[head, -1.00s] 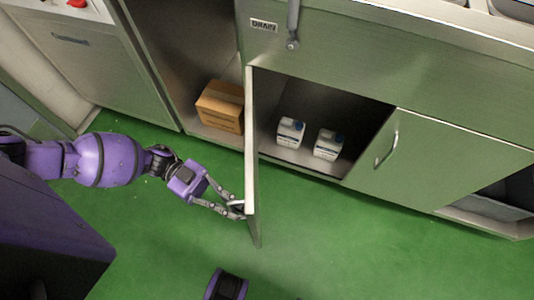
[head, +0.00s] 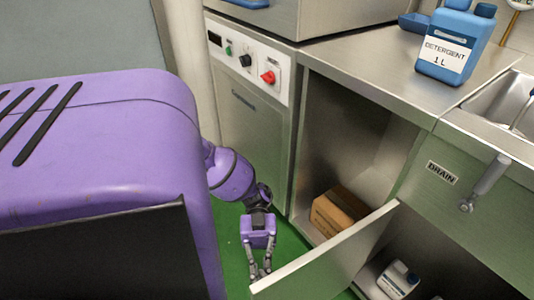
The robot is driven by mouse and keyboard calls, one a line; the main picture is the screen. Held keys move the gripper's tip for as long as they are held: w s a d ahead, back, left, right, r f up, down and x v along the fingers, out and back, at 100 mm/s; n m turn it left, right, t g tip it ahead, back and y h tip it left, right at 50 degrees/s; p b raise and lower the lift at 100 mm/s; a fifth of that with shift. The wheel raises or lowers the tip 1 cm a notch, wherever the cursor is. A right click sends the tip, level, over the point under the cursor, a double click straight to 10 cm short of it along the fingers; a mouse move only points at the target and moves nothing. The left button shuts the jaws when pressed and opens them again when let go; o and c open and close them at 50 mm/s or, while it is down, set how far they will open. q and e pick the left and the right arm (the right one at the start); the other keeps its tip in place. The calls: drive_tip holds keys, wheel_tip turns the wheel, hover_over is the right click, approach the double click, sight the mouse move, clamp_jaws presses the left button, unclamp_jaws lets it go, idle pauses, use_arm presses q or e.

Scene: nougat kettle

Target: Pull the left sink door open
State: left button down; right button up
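The left sink door (head: 330,258) is a steel panel standing well open, swung out from the cabinet under the sink. Its top edge runs from the hinge near the drain label down to the lower left. My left gripper (head: 260,274) is at the outer face of the door near its free end, fingers pointing down. The door's handle is hidden in this view, and the fingertips' hold on it is not clear. My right gripper is out of view.
A cardboard box (head: 338,212) sits in the open bay left of the door. A white bottle (head: 398,279) stands inside the sink cabinet. A blue detergent jug (head: 455,42) stands on the counter (head: 375,78). The drain lever (head: 486,185) hangs on the sink front.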

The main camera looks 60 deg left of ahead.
use_arm(q)
drive_tip(key=shift+a, duration=0.15)
drive_tip(key=c, duration=2.1)
unclamp_jaws()
drive_tip(key=v, duration=1.2)
drive_tip(key=shift+s, duration=0.1)
